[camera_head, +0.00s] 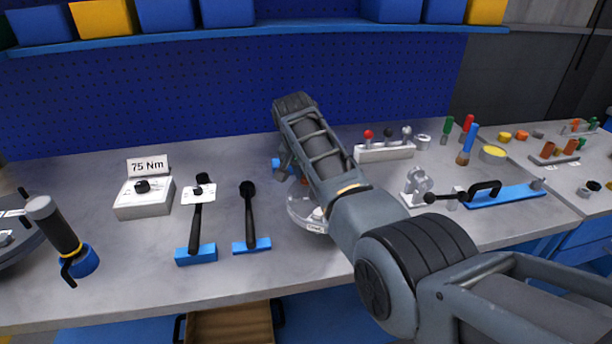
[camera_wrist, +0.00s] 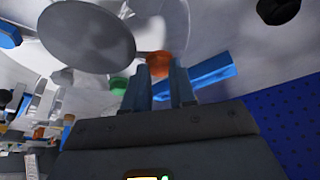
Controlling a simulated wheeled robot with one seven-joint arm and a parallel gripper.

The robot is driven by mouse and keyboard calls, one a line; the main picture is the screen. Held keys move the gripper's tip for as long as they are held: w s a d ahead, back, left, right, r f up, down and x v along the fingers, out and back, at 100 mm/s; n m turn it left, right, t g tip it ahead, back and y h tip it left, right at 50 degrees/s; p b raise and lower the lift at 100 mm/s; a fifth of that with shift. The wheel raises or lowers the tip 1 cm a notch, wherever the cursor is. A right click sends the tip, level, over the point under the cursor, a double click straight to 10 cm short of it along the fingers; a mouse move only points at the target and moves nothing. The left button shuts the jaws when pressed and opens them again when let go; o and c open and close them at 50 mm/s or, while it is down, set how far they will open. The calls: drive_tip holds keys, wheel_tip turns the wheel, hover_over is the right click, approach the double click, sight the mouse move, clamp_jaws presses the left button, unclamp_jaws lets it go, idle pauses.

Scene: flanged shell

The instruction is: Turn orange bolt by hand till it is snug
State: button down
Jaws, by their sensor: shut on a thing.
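The orange bolt (camera_wrist: 158,60) shows in the wrist view as a round orange head at the tips of my gripper (camera_wrist: 158,74). The two fingers close on it from both sides. In the head view my arm covers most of this spot, and only a bit of orange shows beside it. The flanged shell (camera_head: 305,214), pale and round, stands partly behind my arm on the bench. A green bolt head (camera_wrist: 118,84) is just left of the fingers in the wrist view. The bolt's thread and seat are hidden.
A rack with knobs (camera_head: 385,152) stands behind right. A blue bar tool (camera_head: 505,195) lies right. A large grey disc (camera_wrist: 87,36) is close by in the wrist view.

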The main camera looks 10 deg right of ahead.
drive_tip(key=shift+w+r+m, duration=0.15)
drive_tip(key=shift+r+m, duration=0.15)
idle(0.4)
drive_tip(key=c, duration=1.2)
unclamp_jaws()
drive_tip(key=shift+c, duration=0.2)
drive_tip(key=o, duration=0.3)
drive_tip(key=shift+f, duration=0.15)
drive_tip(key=shift+b+v, duration=0.4)
drive_tip(key=shift+v, duration=3.55)
drive_tip(key=shift+a+f, duration=0.1)
drive_tip(key=shift+a, duration=0.05)
